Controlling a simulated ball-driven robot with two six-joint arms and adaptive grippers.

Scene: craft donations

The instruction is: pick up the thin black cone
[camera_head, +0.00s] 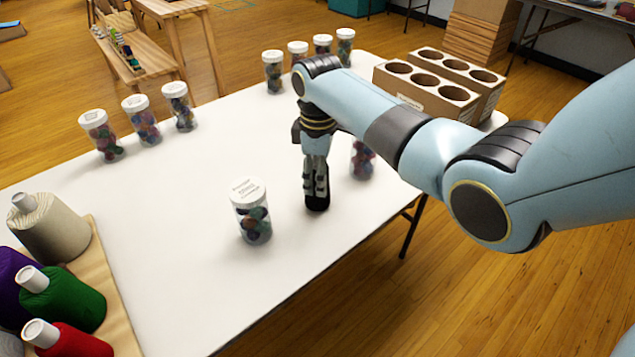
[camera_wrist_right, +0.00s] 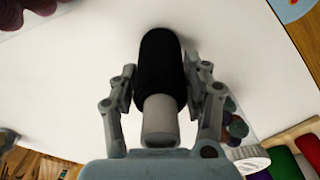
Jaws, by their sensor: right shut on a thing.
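The thin black cone (camera_head: 317,201) is upright under my right gripper (camera_head: 316,172), over the white table. In the right wrist view the black cone (camera_wrist_right: 160,65), with a pale tube end toward the camera, sits between the two fingers of my right gripper (camera_wrist_right: 161,88). The gripper is shut on it. Most of the cone's upper part is hidden by the fingers in the head view. I cannot tell whether its base touches the table. My left gripper is not in view.
A lidded jar (camera_head: 251,212) stands left of the gripper, and another jar (camera_head: 362,160) close on its right. More jars line the far and left table edges. A cardboard holder (camera_head: 425,97) is at back right. Green (camera_head: 72,305) and other cones stand at lower left. The table centre is clear.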

